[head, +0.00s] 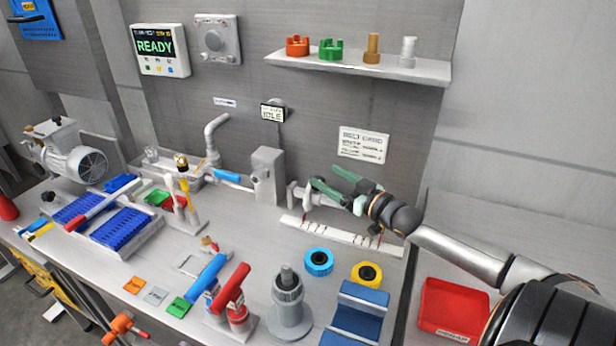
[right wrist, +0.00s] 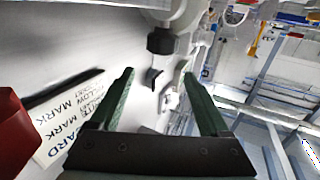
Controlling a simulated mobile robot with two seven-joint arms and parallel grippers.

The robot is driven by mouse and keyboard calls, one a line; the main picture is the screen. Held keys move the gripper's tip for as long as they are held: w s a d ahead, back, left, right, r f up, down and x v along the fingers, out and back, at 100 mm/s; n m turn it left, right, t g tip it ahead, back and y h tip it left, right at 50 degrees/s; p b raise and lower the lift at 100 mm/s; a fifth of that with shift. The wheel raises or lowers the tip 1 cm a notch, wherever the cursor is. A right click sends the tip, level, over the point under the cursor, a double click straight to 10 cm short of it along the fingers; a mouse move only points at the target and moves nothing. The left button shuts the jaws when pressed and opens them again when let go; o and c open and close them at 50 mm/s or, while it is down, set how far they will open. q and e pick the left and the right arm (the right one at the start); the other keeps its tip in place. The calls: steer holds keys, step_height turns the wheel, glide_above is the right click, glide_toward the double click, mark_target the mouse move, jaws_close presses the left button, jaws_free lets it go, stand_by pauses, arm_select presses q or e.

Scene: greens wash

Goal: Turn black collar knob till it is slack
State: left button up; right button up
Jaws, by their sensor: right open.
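A black knob (right wrist: 161,40) sits on a pale grey fitting (right wrist: 178,12) in the right wrist view. My right gripper (right wrist: 159,76) is open, with its two green fingers apart and nothing held between them. The knob shows beyond the fingertips, roughly in line with the gap, and appears apart from them. In the head view my right gripper (head: 324,180) is in front of the wall, just right of a grey upright block (head: 267,176) and beside a small grey fitting (head: 296,196). The knob cannot be made out clearly there. My left gripper is not in view.
A white marked strip (head: 345,236) lies below my right gripper. Blue (head: 318,261) and yellow (head: 354,273) rings, a grey stand (head: 288,312) and a blue block (head: 357,311) stand nearer. A shelf (head: 350,68) hangs above. A red bin (head: 452,308) is at the right.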

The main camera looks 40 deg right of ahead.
steer(key=w+f, duration=0.2)
steer(key=w, duration=0.1)
steer(key=w+f, duration=0.1)
steer(key=w, duration=0.1)
steer(key=shift+w+a+f+b, duration=0.1)
steer(key=shift+w+a+b, duration=0.1)
steer(key=shift+b, duration=0.2)
steer(key=shift+w, duration=1.1)
jaws_close()
steer(key=shift+d+m+h+p, duration=0.15)
steer(key=shift+m+h+p, duration=0.65)
steer(key=shift+h+p, duration=0.45)
